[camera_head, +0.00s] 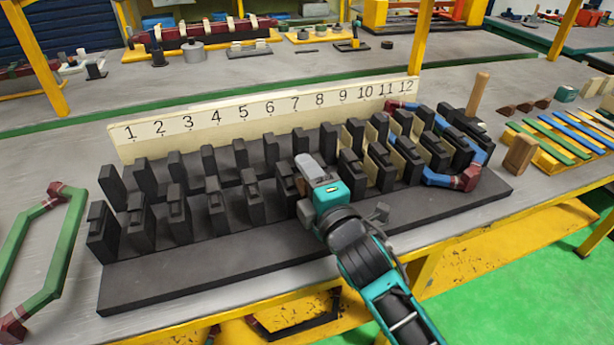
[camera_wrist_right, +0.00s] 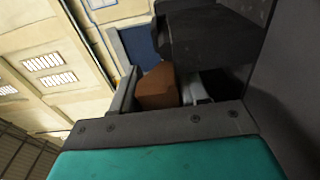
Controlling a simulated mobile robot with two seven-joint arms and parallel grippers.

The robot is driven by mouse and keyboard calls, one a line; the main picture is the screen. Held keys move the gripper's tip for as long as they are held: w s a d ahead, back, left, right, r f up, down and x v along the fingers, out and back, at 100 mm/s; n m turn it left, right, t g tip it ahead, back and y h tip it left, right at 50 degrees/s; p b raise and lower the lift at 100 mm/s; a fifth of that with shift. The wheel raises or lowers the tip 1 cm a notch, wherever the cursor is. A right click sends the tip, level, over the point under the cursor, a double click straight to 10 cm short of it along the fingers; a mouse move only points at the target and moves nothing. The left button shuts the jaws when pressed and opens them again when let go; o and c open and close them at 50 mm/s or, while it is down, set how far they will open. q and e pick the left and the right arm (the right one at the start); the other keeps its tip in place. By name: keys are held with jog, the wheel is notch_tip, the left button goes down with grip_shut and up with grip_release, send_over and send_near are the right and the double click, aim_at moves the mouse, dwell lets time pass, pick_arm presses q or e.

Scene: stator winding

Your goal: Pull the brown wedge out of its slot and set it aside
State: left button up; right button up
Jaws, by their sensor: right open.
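The dark stator block (camera_head: 215,265) lies on the bench with two rows of upright teeth behind and in front. My right gripper (camera_head: 303,176) is open at the front row, below the numbers 7 and 8. A small brown wedge (camera_head: 301,188) shows at its fingers, mostly hidden by the gripper. The right wrist view shows the brown wedge (camera_wrist_right: 157,88) close up, between a grey finger on its left and a pale part on its right. Contact cannot be made out. My left gripper is not in view.
A white number strip (camera_head: 270,118) stands behind the teeth. Blue coils and pale liners sit in the right-hand slots. A green coil (camera_head: 45,255) lies at left. Brown wedges (camera_head: 523,107), a wooden block (camera_head: 520,153) and coloured strips (camera_head: 565,135) lie at right.

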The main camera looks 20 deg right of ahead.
jog(key=o, duration=0.3)
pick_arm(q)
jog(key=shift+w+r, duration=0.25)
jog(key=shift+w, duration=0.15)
pick_arm(e)
jog(key=shift+o, duration=0.6)
jog(key=shift+s, duration=0.1)
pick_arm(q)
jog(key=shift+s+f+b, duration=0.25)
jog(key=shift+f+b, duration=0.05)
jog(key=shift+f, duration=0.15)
pick_arm(e)
jog(key=s+d, duration=0.1)
jog(key=s, duration=1.1)
jog(key=shift+s+d, duration=0.2)
jog(key=shift+s, duration=0.15)
